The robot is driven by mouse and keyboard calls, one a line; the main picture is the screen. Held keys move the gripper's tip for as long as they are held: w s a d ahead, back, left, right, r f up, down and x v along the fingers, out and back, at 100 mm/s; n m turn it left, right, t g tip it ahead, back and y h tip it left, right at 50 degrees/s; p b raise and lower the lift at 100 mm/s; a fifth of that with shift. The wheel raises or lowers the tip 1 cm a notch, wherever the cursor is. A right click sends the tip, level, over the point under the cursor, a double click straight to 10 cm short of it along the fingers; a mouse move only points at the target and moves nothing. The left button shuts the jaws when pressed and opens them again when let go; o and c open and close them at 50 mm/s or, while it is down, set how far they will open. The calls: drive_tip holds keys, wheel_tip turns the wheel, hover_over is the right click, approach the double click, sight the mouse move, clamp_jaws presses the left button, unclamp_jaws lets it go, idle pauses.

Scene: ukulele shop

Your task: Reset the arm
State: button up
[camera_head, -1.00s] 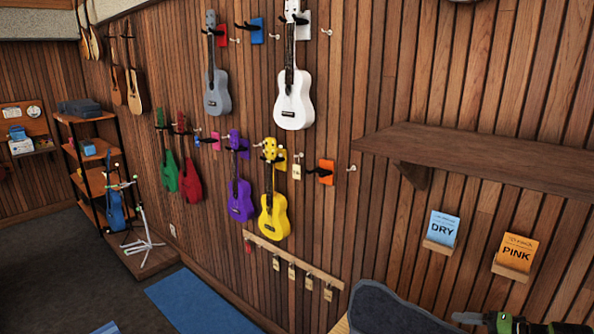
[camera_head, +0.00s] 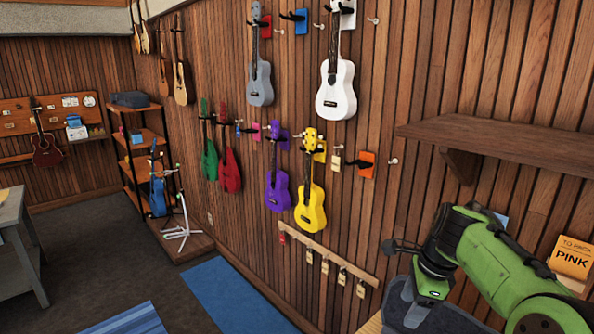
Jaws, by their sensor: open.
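My green and black arm reaches in from the lower right in the head view. At its front end, my gripper (camera_head: 397,247) shows as a small dark shape pointing left, in front of the wooden slat wall. It is open, and I see nothing held in it. Its fingers are small and partly hidden by the arm's own links. Below it lies a dark grey padded case (camera_head: 397,303), partly covered by my arm.
A wooden shelf (camera_head: 500,138) juts from the wall above my arm. Yellow (camera_head: 311,209), purple (camera_head: 278,191) and white (camera_head: 337,92) ukuleles hang to the left. A key rail (camera_head: 325,252) is low on the wall. A grey table (camera_head: 12,215) stands far left.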

drive_tip(key=s+a+f+n+t+b, duration=0.1)
drive_tip(key=s+a+n, duration=0.2)
drive_tip(key=s+n, duration=0.4)
drive_tip(key=s+a+f+n+t+h+b, duration=0.1)
drive_tip(key=s+a+n, duration=0.2)
drive_tip(key=s+n, duration=0.3)
drive_tip(key=s+a+n+t+b, duration=0.2)
drive_tip(key=s+n, duration=0.5)
drive_tip(key=s, duration=0.7)
drive_tip(key=shift+s+a+f+n+h, duration=0.2)
drive_tip(key=shift+a+f+n+h, duration=0.1)
drive_tip(key=shift+a+f+h, duration=0.15)
drive_tip(key=shift+s+r, duration=0.1)
drive_tip(key=shift+d, duration=0.1)
